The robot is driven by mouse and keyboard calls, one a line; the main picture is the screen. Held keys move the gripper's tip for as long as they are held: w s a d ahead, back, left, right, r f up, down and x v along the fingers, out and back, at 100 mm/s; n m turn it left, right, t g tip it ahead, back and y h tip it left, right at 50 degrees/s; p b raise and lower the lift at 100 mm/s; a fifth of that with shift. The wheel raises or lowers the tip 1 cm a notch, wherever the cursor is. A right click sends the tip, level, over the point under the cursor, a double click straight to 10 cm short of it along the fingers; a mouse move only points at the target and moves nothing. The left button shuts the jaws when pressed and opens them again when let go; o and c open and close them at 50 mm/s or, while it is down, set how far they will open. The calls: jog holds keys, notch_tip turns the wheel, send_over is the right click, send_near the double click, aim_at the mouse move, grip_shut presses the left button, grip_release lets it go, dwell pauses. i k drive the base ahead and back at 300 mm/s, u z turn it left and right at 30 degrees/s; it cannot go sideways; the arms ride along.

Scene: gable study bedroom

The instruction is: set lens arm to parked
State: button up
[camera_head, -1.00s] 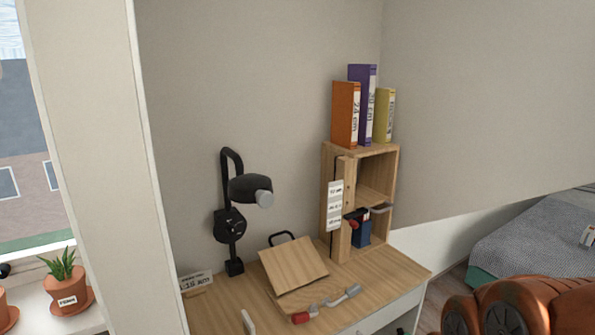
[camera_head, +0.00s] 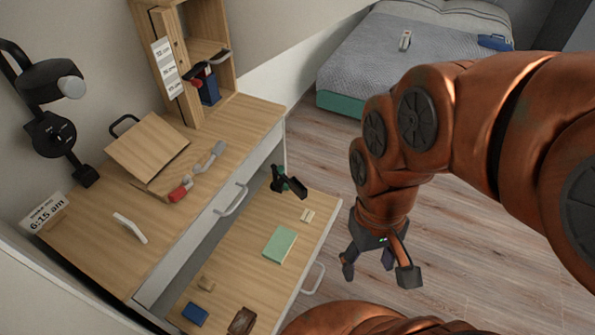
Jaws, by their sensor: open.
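A black jointed arm (camera_head: 54,132) with a round head and a grey end cap is mounted at the left above the desk. Its round hub carries small white marks that I cannot read. A smaller black jointed piece (camera_head: 288,182) with a bit of green stands on the lower wooden surface. No label shows which of the two is the lens arm. My gripper (camera_head: 378,270) is open and empty, pointing down over the floor to the right of the lower surface. It is apart from both black pieces.
The desk (camera_head: 245,118) holds a tilted wooden board (camera_head: 148,146), a red-and-grey lever (camera_head: 197,172) and a shelf box (camera_head: 218,60). The lower surface (camera_head: 240,285) carries a green book (camera_head: 280,246) and small blocks. Floor (camera_head: 320,150) lies clear before the bed (camera_head: 415,55).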

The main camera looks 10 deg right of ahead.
aim_at(295, 185)
jog(key=i, duration=0.9)
jog(key=u, duration=0.6)
